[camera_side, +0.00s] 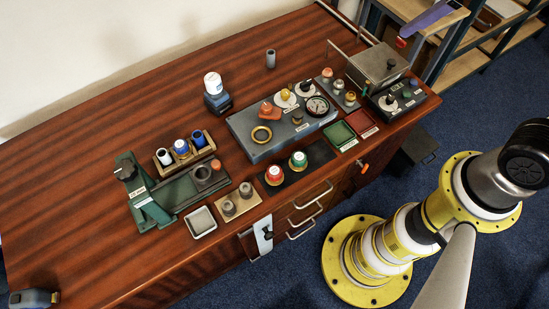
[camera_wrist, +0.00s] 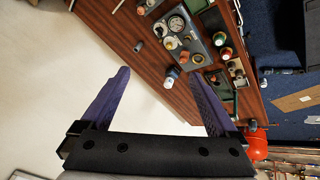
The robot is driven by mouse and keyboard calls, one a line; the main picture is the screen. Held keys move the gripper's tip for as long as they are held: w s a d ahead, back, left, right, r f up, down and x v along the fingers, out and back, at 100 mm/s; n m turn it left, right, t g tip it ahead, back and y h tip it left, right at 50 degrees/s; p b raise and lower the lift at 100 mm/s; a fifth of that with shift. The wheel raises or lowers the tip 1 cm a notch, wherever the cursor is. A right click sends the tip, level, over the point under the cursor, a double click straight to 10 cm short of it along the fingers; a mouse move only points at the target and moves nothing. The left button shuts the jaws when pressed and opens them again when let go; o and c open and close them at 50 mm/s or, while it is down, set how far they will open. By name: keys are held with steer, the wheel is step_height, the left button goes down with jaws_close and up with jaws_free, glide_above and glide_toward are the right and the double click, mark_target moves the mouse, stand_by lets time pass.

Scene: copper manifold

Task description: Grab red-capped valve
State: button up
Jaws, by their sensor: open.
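The red-capped valve (camera_side: 274,175) stands upright on a dark mat near the front edge of the wooden bench. A similar green-capped valve (camera_side: 298,161) stands to its right. In the wrist view the red-capped valve (camera_wrist: 226,53) shows at upper right, below the green-capped one (camera_wrist: 226,31). My gripper (camera_wrist: 166,73) has its two purple fingers wide apart with nothing held. It is well away from the valve. In the side view a purple part at the top right (camera_side: 426,18) looks like a finger of mine; the rest of the gripper is out of frame.
Behind the valves is a grey panel (camera_side: 262,144) with a gauge and fittings. A green clamp fixture (camera_side: 152,207), a small white tray (camera_side: 201,221) and a tan block with grey fittings (camera_side: 237,202) stand to the left. The bench's left part is mostly clear.

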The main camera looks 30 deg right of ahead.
steer(key=w+a+f+n+g, duration=0.2)
steer(key=w+a+f+n, duration=0.2)
steer(key=w+a, duration=0.2)
steer(key=n+g+h, duration=0.1)
steer(key=n+g, duration=0.3)
steer(key=n, duration=0.3)
glide_above(275, 170)
steer(key=d, duration=0.1)
step_height(275, 170, down, 21)
step_height(275, 170, down, 8)
steer(key=shift+w+r, duration=0.1)
steer(key=shift+r, duration=0.05)
steer(key=shift+a+f, duration=0.25)
steer(key=shift+f, duration=1.1)
steer(key=shift+a+f, duration=0.2)
steer(key=shift+f, duration=1.1)
